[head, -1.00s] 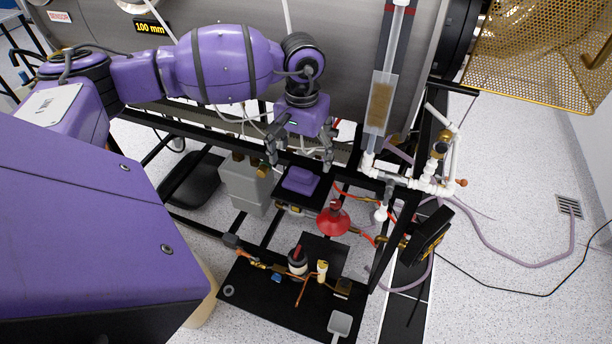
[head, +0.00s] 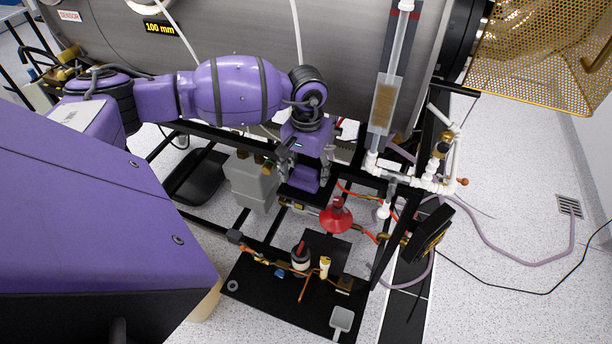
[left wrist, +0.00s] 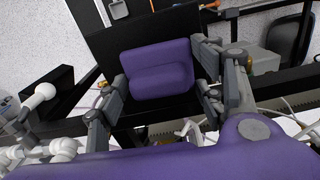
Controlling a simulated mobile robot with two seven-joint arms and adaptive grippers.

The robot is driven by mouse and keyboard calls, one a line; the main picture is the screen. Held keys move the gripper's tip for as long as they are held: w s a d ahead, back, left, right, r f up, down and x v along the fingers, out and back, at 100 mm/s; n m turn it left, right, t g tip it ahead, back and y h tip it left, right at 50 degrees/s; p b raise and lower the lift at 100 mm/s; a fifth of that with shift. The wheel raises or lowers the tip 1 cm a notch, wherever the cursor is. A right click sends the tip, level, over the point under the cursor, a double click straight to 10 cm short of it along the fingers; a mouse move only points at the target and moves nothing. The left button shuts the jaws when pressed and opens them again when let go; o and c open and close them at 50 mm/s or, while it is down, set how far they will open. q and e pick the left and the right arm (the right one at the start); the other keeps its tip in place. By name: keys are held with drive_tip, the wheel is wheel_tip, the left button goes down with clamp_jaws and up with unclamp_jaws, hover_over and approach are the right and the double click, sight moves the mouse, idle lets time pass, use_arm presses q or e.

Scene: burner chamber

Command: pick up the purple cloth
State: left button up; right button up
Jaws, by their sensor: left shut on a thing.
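The purple cloth (head: 304,178) is a folded, rounded bundle on a small black shelf in the rig's frame. In the left wrist view the cloth (left wrist: 158,70) lies between the two fingers of my left gripper (left wrist: 160,80), with the black shelf (left wrist: 110,42) around it. In the head view my left gripper (head: 304,172) points down over the cloth, one finger on each side, and is shut on it. The gripper hides part of the cloth. I cannot tell whether the cloth is clear of the shelf. My right gripper is not in view.
A grey box (head: 250,184) hangs to the left. A clear vertical tube (head: 387,100) and white pipes (head: 412,178) rise at the right. The large steel chamber (head: 240,40) stands behind.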

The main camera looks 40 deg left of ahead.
use_arm(q)
drive_tip(key=shift+c, duration=0.6)
drive_tip(key=shift+r, duration=0.1)
drive_tip(key=shift+r, duration=0.2)
wheel_tip(320, 180, up, 2)
drive_tip(key=shift+r, duration=0.1)
drive_tip(key=s+d+r+b, duration=0.1)
drive_tip(key=s+d+r, duration=0.5)
drive_tip(key=s+r, duration=0.4)
drive_tip(key=s, duration=0.2)
drive_tip(key=shift+s, duration=0.35)
drive_tip(key=shift+r, duration=0.1)
